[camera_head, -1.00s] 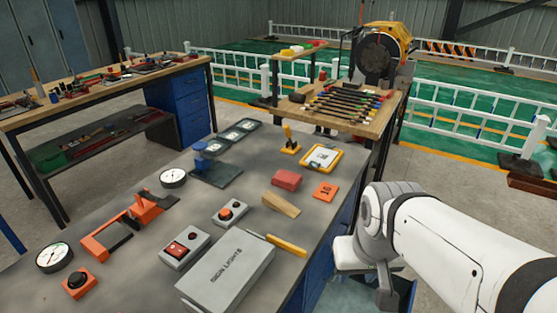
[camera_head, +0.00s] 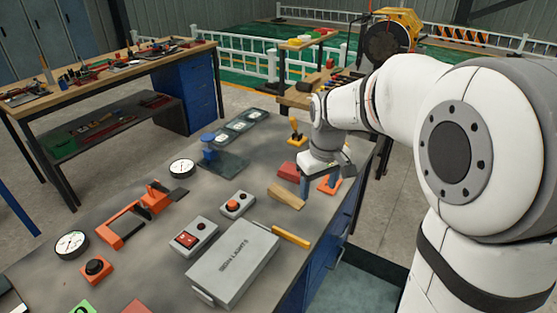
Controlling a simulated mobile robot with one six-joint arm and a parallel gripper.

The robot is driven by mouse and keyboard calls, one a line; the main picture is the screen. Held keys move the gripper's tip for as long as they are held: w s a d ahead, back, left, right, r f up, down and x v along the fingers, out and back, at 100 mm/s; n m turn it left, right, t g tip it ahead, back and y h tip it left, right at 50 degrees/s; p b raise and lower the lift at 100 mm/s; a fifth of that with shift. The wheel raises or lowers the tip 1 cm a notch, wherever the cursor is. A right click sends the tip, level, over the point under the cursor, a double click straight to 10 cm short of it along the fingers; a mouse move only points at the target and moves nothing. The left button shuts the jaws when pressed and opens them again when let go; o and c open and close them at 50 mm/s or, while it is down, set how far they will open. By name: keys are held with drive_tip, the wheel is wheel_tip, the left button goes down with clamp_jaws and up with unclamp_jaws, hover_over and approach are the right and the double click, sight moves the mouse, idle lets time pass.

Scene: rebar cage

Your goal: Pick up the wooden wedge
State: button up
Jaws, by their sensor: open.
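The wooden wedge (camera_head: 286,196) is a light tan, tapered block lying on the grey workbench top (camera_head: 150,237). It lies between the red block (camera_head: 288,169) and the yellow marker-like stick (camera_head: 291,236). My gripper (camera_head: 318,190) points down just to the right of the wedge, close to the red block and the orange tag (camera_head: 328,185). It is open, and nothing shows between its fingers. Whether the fingertips touch the bench I cannot tell. My wrist partly hides the orange tag and the things behind it.
The grey sign-lights box (camera_head: 234,264) stands nearer the camera. The bench's right edge runs close beside my gripper.

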drive_tip(key=w+a+f+n+p, duration=0.25)
drive_tip(key=w+a, duration=0.25)
drive_tip(key=w, duration=0.4)
drive_tip(key=n+g+p, duration=0.1)
drive_tip(key=n, duration=0.2)
approach(280, 191)
drive_tip(key=shift+s+a+f+m, duration=0.1)
drive_tip(key=shift+s+f+m, duration=0.1)
drive_tip(key=shift+s+m, duration=0.05)
drive_tip(key=shift+w+a+f, duration=0.2)
drive_tip(key=shift+w+f, duration=0.05)
drive_tip(key=shift+f+p, duration=0.35)
drive_tip(key=shift+f, duration=0.05)
drive_tip(key=f+p, duration=0.1)
drive_tip(key=f, duration=0.2)
drive_tip(key=f+p, duration=0.1)
drive_tip(key=f, duration=0.3)
drive_tip(key=shift+w+d+f, duration=0.1)
drive_tip(key=shift+w+d, duration=0.1)
drive_tip(key=c, duration=1.1)
